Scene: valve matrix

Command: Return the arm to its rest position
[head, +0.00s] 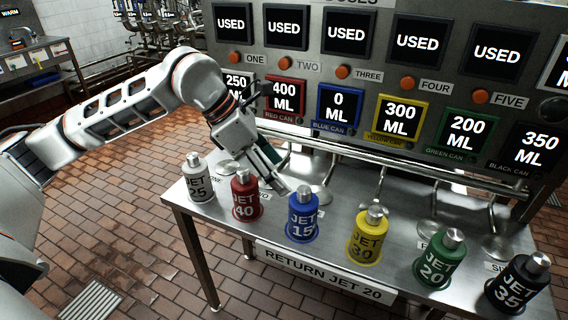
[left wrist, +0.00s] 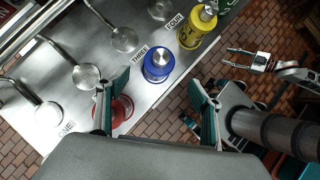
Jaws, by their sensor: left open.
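My left arm reaches in from the left in the head view. My left gripper (head: 268,166) is over the table, just above and between the red can JET 40 (head: 245,208) and the blue can JET 15 (head: 302,229). In the left wrist view its two fingers stand apart, with nothing held between them. The blue can (left wrist: 158,66) shows beyond the gap, and the red can (left wrist: 122,112) is partly hidden by one finger. My right gripper (left wrist: 246,58) shows in the left wrist view, off the table edge, its fingers apart and empty.
The steel table (head: 335,215) also bears a white can (head: 198,187), a yellow can (head: 368,246), a green can (head: 436,271) and a black can (head: 518,294). Behind stands a panel of screens and orange buttons (head: 342,72). Open tiled floor (head: 120,210) lies left of the table.

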